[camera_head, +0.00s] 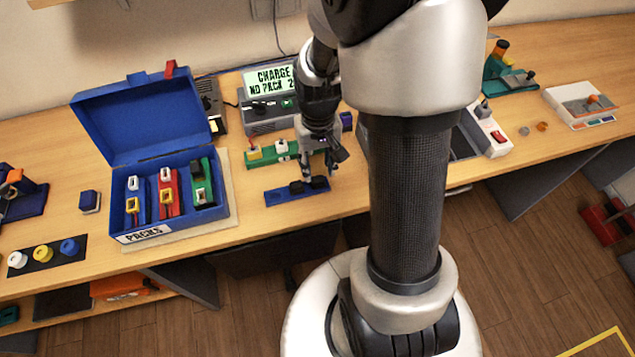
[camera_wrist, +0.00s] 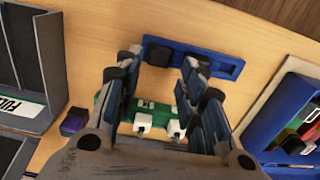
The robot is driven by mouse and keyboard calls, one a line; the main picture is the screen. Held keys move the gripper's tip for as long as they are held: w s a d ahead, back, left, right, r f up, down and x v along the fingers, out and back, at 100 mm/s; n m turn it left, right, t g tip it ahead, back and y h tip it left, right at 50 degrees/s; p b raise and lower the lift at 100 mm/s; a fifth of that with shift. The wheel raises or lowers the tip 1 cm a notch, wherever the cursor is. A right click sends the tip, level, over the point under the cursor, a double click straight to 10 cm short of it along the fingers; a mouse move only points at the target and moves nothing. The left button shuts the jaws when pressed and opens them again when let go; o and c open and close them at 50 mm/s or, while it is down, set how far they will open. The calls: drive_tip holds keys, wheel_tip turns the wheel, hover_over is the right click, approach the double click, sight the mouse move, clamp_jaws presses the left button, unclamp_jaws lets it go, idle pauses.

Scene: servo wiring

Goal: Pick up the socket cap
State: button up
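The socket cap looks to be a dark, rounded cap (camera_head: 319,182) on the right part of a blue strip (camera_head: 283,198) near the table's front edge. In the wrist view the black cap (camera_wrist: 158,55) sits on the blue strip (camera_wrist: 213,64), beyond and between my fingertips. A second dark piece (camera_head: 295,187) shows on the strip in the head view; I cannot tell what it is. My gripper (camera_head: 322,163) points down above the strip. In the wrist view my gripper (camera_wrist: 162,65) has its fingers spread, with nothing held between them.
A green block (camera_wrist: 103,122) with white plugs (camera_wrist: 143,122) lies under my fingers, just behind the strip. An open blue packs case (camera_head: 223,205) stands to the left, and a charger with a lit display (camera_head: 269,80) behind.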

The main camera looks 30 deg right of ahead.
sight(318, 179)
drive_tip(key=shift+d+f+b, duration=0.1)
drive_tip(key=shift+f+b, duration=1.1)
drive_tip(key=shift+f, duration=1.55)
drive_tip(key=shift+r, duration=0.1)
drive_tip(key=shift+c, duration=0.2)
drive_tip(key=c, duration=0.6)
drive_tip(key=shift+r, duration=0.1)
wheel_tip(318, 179, up, 20)
drive_tip(key=p, duration=0.6)
drive_tip(key=shift+p, duration=0.35)
